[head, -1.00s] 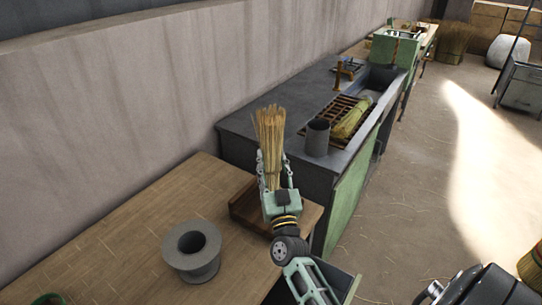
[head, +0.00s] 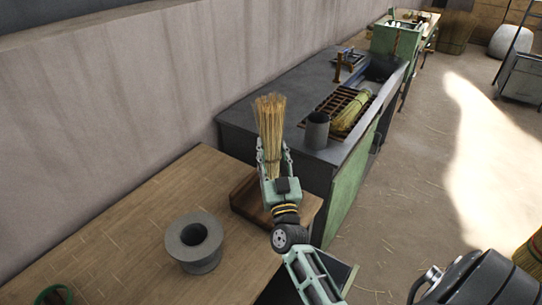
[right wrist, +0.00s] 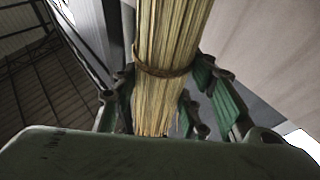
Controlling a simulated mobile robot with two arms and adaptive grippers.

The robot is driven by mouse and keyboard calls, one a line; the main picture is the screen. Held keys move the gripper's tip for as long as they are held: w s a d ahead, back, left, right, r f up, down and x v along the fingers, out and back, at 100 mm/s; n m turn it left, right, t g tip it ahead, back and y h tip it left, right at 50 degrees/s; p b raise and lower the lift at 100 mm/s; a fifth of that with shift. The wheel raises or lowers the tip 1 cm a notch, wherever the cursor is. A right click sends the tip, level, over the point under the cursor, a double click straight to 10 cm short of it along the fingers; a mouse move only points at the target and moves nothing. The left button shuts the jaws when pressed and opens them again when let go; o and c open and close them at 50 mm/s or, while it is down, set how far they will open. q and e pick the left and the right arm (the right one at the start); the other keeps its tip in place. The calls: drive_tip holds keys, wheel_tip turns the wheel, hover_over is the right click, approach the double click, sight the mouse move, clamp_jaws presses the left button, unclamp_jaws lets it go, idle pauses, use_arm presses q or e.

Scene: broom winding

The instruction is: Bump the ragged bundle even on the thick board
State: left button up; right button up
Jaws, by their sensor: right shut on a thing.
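A straw bundle (head: 271,135) stands upright in my right gripper (head: 273,165), its ragged ends fanned at the top. The right wrist view shows the bundle (right wrist: 168,50) with a tie around it, between the green fingers of the gripper (right wrist: 165,105). The fingers are shut on it. The thick board (head: 245,199) lies on the wooden table near its right end, below and partly behind my right gripper. Whether the bundle's lower end touches the board is hidden by the gripper. My left gripper does not show.
A grey flanged ring (head: 194,242) stands on the wooden table (head: 120,230), left of the board. A dark bench behind holds a grey cup (head: 317,130) and a rack with another straw bundle (head: 350,110). The table's left part is mostly clear.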

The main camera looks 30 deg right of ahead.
sight(273, 167)
drive_tip(key=shift+f+b, duration=1.85)
drive_tip(key=shift+f, duration=0.7)
drive_tip(key=shift+r, duration=0.1)
wheel_tip(273, 167, up, 5)
drive_tip(key=p, duration=0.5)
drive_tip(key=shift+r, duration=0.1)
